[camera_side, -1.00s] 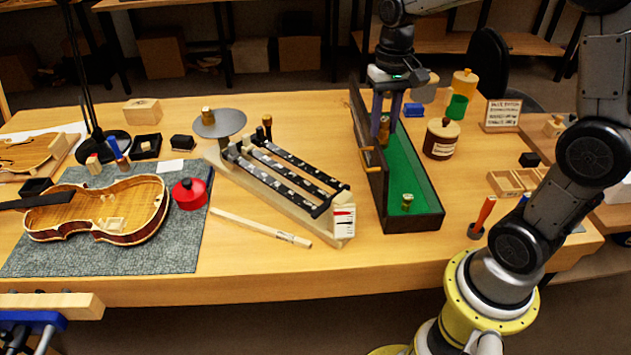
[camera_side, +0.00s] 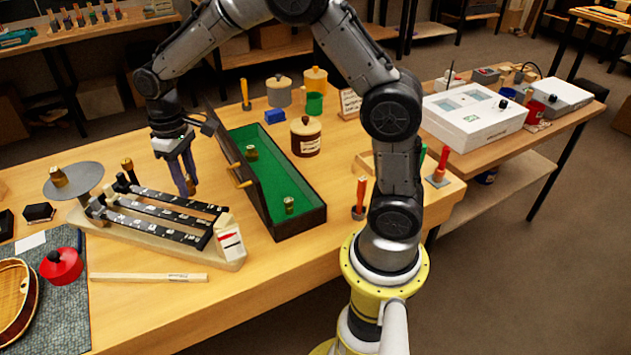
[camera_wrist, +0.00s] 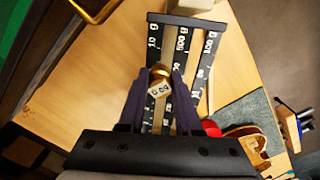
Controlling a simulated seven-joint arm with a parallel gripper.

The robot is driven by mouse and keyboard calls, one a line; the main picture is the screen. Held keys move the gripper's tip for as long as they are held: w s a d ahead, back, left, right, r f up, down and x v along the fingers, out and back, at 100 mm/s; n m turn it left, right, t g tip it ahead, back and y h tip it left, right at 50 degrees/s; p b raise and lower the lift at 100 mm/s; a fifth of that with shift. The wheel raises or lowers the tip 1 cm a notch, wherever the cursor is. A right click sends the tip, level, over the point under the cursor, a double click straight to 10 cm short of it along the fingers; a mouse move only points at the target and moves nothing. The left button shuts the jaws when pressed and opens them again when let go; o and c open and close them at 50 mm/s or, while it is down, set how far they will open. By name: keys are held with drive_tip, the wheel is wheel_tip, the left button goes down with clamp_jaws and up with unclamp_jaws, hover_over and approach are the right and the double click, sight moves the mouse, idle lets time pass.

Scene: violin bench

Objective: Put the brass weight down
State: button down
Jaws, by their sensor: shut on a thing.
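The brass weight (camera_wrist: 160,80) is between the two fingers of my gripper in the wrist view, with a pale marked label facing the camera. My gripper (camera_side: 190,188) is shut on it and points down, between the beam balance and the green-lined box in the side view. The weight is mostly hidden by the fingers there. The beam balance (camera_side: 150,228) has three dark marked beams, which lie behind the weight in the wrist view (camera_wrist: 185,22). Whether the weight touches anything below is not clear.
The dark box with green lining (camera_side: 265,175) stands right of my gripper and holds two brass weights (camera_side: 251,152) (camera_side: 289,204). Another weight (camera_side: 58,176) sits on the balance's round pan (camera_side: 75,188). A lidded jar (camera_side: 305,138) stands beyond the box.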

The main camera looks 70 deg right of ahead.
wheel_tip(320, 180, up, 9)
drive_tip(key=shift+d+r, duration=0.15)
drive_tip(key=s+d+m, duration=0.7)
drive_tip(key=s+d, duration=0.5)
drive_tip(key=d, duration=0.2)
drive_tip(key=s+d+m, duration=0.4)
drive_tip(key=s+m, duration=0.5)
drive_tip(key=s, duration=0.8)
hover_over(322, 177)
drive_tip(key=a, duration=0.1)
drive_tip(key=f, duration=2)
drive_tip(key=shift+s, duration=0.4)
drive_tip(key=shift+w+d+f, duration=0.3)
drive_tip(key=shift+d+f, duration=0.15)
drive_tip(key=shift+f, duration=0.15)
drive_tip(key=shift+d+f, duration=0.1)
drive_tip(key=shift+f, duration=1.5)
drive_tip(key=shift+f, duration=0.2)
